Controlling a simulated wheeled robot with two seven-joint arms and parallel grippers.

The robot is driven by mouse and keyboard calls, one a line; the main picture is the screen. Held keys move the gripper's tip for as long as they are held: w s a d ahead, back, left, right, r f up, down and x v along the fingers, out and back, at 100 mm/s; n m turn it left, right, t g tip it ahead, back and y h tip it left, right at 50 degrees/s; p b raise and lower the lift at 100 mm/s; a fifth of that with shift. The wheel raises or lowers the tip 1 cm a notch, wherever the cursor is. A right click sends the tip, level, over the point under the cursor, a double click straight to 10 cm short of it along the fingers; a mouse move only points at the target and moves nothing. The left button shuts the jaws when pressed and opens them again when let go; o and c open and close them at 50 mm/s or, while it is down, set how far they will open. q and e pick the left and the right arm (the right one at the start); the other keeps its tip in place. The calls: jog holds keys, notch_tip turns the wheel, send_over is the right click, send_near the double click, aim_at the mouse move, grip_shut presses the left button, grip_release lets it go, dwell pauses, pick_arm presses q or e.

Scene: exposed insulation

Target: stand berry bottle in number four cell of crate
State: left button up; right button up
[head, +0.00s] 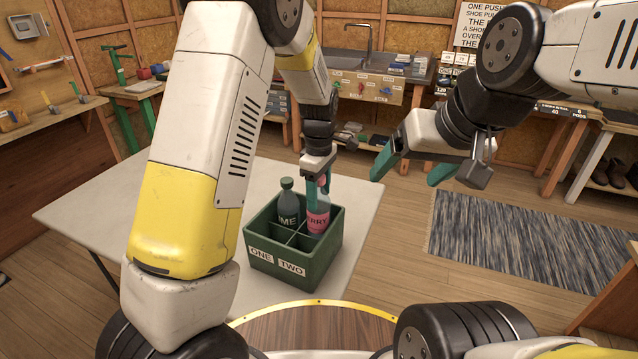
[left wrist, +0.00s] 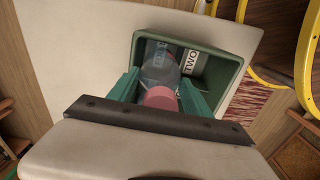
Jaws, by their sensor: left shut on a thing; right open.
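The berry bottle (head: 318,222), clear with a pink label, is upright at the back right cell of the green crate (head: 292,266), behind the cell marked TWO. Its lower part is inside the crate and its base is hidden, so I cannot tell whether it touches the floor. My left gripper (head: 323,184) is shut on its upper part from above. In the left wrist view the bottle's pink top (left wrist: 161,98) is between the green fingers. My right gripper (head: 404,178) is open and empty, in the air right of the crate.
A dark green lime bottle (head: 288,205) stands in the back left cell, beside the berry bottle. The front cells ONE and TWO look empty. The crate is on a pale table (head: 100,215) with free room to its left. A sink bench (head: 370,85) stands behind.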

pick_arm(q)
jog(key=shift+f, duration=0.45)
